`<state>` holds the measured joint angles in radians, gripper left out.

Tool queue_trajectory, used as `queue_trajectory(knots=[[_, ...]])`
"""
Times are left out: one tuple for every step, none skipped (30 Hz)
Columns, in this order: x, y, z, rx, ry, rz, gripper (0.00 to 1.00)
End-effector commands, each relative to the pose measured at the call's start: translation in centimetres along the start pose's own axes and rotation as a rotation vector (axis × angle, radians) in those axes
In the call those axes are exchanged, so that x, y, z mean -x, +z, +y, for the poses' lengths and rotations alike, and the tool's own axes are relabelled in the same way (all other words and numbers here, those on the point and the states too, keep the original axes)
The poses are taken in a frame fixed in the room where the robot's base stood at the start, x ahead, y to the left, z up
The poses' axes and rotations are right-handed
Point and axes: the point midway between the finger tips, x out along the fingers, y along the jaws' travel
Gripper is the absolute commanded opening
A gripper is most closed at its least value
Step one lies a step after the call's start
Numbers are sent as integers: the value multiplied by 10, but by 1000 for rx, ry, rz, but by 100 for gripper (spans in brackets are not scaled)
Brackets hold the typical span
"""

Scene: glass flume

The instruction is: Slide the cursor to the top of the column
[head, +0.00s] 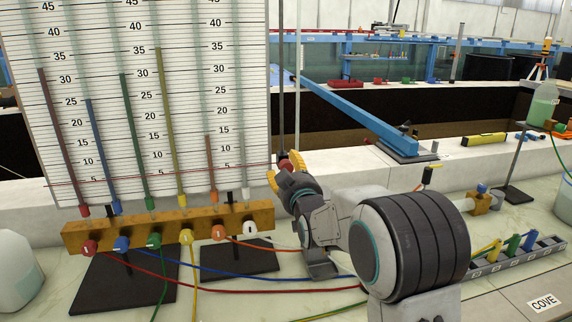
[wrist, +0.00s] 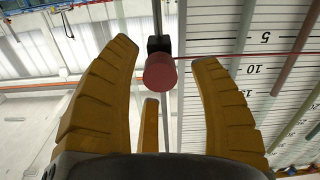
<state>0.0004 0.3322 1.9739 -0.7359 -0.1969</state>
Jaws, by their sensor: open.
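The cursor is a red round knob (wrist: 160,72) on a small black block (wrist: 158,44), which sits on a thin upright column (wrist: 182,70). In the head view the column is a dark rod (head: 281,80) at the right edge of the scale board, and the red knob (head: 284,162) shows low on it. A thin red line (head: 150,177) runs from there across the low end of the scales. My gripper (head: 285,170) is open, its yellow fingers either side of the knob. In the wrist view my gripper (wrist: 165,53) leaves visible gaps on both sides of it.
The white scale board (head: 100,100) with several coloured tubes stands left of the column. A brass manifold (head: 168,226) with coloured knobs and hoses sits below it. A blue beam (head: 350,108) slants away at the right. Upper column space looks clear.

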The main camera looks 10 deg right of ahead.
Motion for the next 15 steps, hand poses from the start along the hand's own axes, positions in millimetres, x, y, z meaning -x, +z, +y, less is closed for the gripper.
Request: queue_trajectory(knots=[[-6,-1,0,0,0,-1,57],[-8,-1,0,0,0,0,57],[-11,-1,0,0,0,0,57],[-13,-1,0,0,0,0,57],[-15,-1,0,0,0,0,57],[-17,0,0,0,0,-1,57],[-18,0,0,0,0,-1,57],[-19,0,0,0,0,-1,57],[-20,0,0,0,0,-1,57],[-21,0,0,0,0,0,57],[-21,0,0,0,0,0,57],[-22,0,0,0,0,0,57],[-22,0,0,-1,0,0,57],[-22,0,0,-1,0,0,57],[-22,0,0,-1,0,0,57]])
